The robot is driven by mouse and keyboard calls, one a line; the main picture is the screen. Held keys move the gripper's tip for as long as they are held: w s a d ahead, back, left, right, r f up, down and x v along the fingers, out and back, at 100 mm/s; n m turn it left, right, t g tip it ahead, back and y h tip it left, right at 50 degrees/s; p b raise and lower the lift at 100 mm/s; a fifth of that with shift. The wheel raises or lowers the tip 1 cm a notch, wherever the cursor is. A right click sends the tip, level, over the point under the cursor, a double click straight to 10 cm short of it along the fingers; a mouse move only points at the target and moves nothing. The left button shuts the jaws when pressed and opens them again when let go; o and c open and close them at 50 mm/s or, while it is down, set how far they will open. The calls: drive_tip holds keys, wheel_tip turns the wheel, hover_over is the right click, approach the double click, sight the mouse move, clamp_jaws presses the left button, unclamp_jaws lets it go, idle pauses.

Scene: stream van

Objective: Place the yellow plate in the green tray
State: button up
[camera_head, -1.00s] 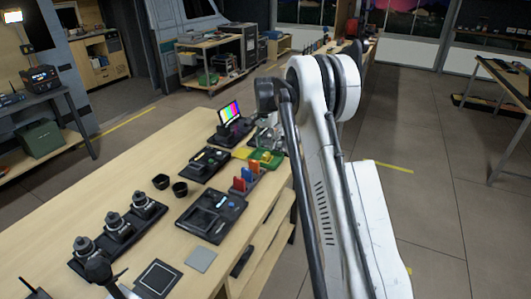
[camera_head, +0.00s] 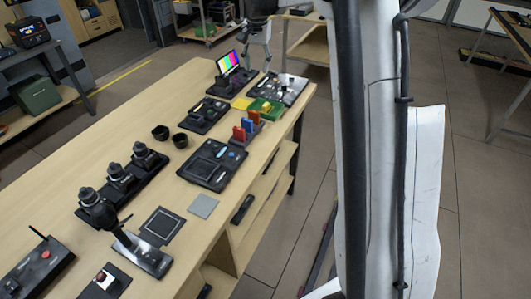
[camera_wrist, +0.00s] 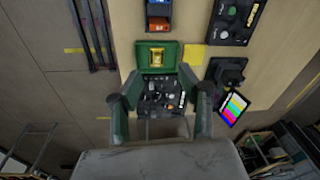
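The yellow plate (camera_head: 242,103) is a flat square lying on the table, beside the green tray (camera_head: 279,112). In the wrist view the yellow plate (camera_wrist: 194,54) lies just right of the green tray (camera_wrist: 142,57), apart from it. A small yellow object (camera_wrist: 157,55) sits inside the tray. My gripper (camera_head: 257,68) is above the far end of the table, past the tray. In the wrist view my gripper (camera_wrist: 160,79) has its fingers spread, with nothing between them, over a dark board beside the tray.
The dark board (camera_head: 285,88) with small parts lies behind the tray. A colour-bar screen (camera_head: 228,62) stands to the left. Blue and red upright pieces (camera_head: 245,129) stand in front of the tray. A black control panel (camera_head: 202,110) lies left of the plate.

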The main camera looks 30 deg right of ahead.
drive_tip(key=s+a+r+n+t, duration=0.15)
drive_tip(key=s+a+r, duration=0.3)
drive_tip(key=s, duration=0.45)
drive_tip(key=s+a+r+n+t, duration=0.1)
drive_tip(key=s+a+r+n, duration=0.2)
drive_tip(key=s+a, duration=0.45)
drive_tip(key=s+a+f+n+t, duration=0.1)
drive_tip(key=s+f, duration=0.3)
drive_tip(key=s, duration=0.7)
drive_tip(key=s+a+f+n+t, duration=0.2)
drive_tip(key=s+a+f+n, duration=0.1)
drive_tip(key=s, duration=0.8)
drive_tip(key=shift+s+a+f, duration=0.4)
drive_tip(key=shift+a+f, duration=0.05)
drive_tip(key=shift+f, duration=0.05)
wheel_tip(320, 180, down, 3)
drive_tip(key=b, duration=0.2)
drive_tip(key=shift+r+b, duration=0.2)
drive_tip(key=shift+b, duration=0.1)
